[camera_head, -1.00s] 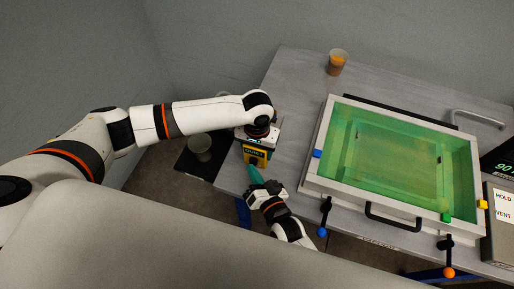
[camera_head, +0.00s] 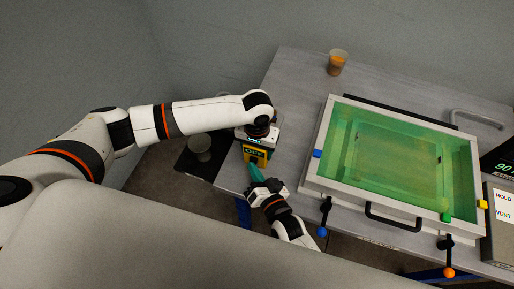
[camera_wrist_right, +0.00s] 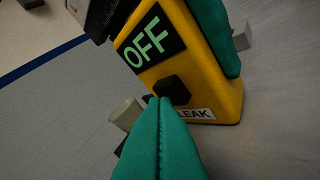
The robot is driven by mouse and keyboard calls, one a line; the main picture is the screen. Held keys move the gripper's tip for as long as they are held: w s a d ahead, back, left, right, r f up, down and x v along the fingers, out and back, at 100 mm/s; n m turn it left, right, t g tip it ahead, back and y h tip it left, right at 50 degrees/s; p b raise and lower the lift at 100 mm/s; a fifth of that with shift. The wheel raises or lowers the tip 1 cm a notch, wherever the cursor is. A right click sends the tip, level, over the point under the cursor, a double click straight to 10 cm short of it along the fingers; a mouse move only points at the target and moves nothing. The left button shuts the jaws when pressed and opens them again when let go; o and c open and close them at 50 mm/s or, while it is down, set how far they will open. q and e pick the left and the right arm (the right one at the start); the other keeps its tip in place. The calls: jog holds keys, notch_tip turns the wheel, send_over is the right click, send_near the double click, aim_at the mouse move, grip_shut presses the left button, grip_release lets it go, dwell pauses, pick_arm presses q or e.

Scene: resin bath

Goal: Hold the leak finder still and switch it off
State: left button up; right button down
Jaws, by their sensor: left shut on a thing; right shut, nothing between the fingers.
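The leak finder (camera_head: 257,155) is a yellow box with a dark display, near the table's left edge in the head view. In the right wrist view the leak finder (camera_wrist_right: 215,75) shows green letters "OFF" on its display (camera_wrist_right: 149,39), a black button (camera_wrist_right: 172,89) and a "LEAK" label. My left gripper (camera_head: 259,138) comes from above and is shut on the leak finder; a green finger lies along its side in the wrist view. My right gripper (camera_head: 254,171) is shut and empty. Its green fingertips (camera_wrist_right: 159,100) are just in front of the button; I cannot tell whether they touch.
A framed bath of green resin (camera_head: 328,140) with a black handle fills the table's right part. A cup with orange contents (camera_head: 337,63) stands at the back. A cup on a dark mat (camera_head: 200,145) lies left of the table. Grey table is clear behind the leak finder.

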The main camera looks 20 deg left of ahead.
jog(key=shift+w, duration=0.1)
dwell(0.3)
jog(key=shift+s, duration=0.4)
jog(key=s, duration=0.6)
dwell(0.4)
pick_arm(q)
jog(key=o, duration=1.2)
jog(key=shift+c, duration=0.2)
jog(key=shift+r, duration=0.1)
